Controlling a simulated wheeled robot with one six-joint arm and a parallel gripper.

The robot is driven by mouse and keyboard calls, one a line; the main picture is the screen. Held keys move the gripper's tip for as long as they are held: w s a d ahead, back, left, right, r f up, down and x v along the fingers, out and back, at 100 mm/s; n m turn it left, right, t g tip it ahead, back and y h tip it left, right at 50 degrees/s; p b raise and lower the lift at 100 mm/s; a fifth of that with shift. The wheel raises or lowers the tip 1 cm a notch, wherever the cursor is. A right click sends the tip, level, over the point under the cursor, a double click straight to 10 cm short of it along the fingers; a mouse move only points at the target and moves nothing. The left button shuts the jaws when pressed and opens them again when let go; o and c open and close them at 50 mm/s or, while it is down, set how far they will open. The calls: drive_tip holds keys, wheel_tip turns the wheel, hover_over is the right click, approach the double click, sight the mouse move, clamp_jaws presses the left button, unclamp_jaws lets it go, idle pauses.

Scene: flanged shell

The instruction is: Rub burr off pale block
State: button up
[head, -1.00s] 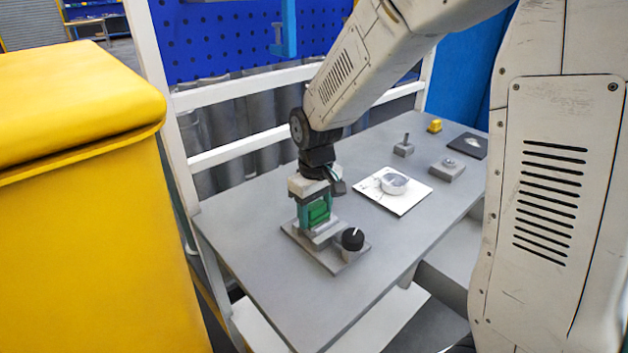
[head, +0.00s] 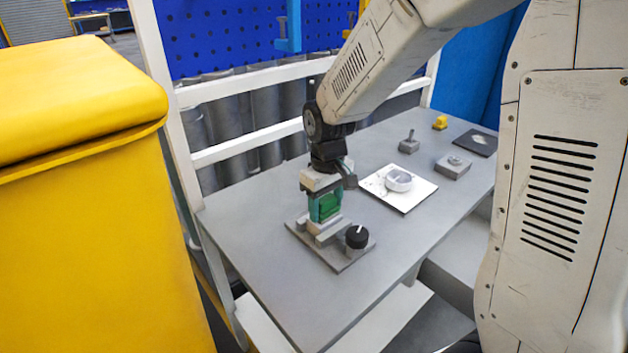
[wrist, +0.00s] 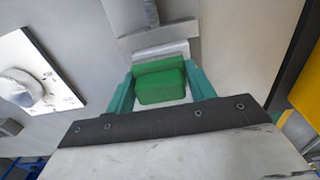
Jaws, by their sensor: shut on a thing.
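My gripper (head: 325,213) has teal fingers and is shut on a green block (head: 331,204). In the wrist view the green block (wrist: 160,82) sits between the two teal fingertips (wrist: 162,92). Directly beyond it is a pale block (wrist: 158,52), partly hidden. In the head view the pale block (head: 321,227) is in a grey fixture with a black knob (head: 357,237), right below the gripper. The green block is at or just above the pale block; I cannot tell whether they touch. No burr can be made out.
The fixture's base plate (head: 345,262) lies on the grey table (head: 265,245). A white sheet (head: 415,199) carrying a round metal part (head: 398,181) lies to the right. Small grey blocks (head: 453,167), a yellow item (head: 440,123) and a dark plate (head: 485,148) stand farther back. The front tabletop is clear.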

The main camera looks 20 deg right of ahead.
drive_tip(key=shift+s+a, duration=0.3)
drive_tip(key=shift+a, duration=0.45)
drive_tip(key=r, duration=0.3)
drive_tip(key=shift+s+a+r, duration=0.2)
drive_tip(key=shift+a, duration=0.2)
drive_tip(key=shift+r, duration=2.55)
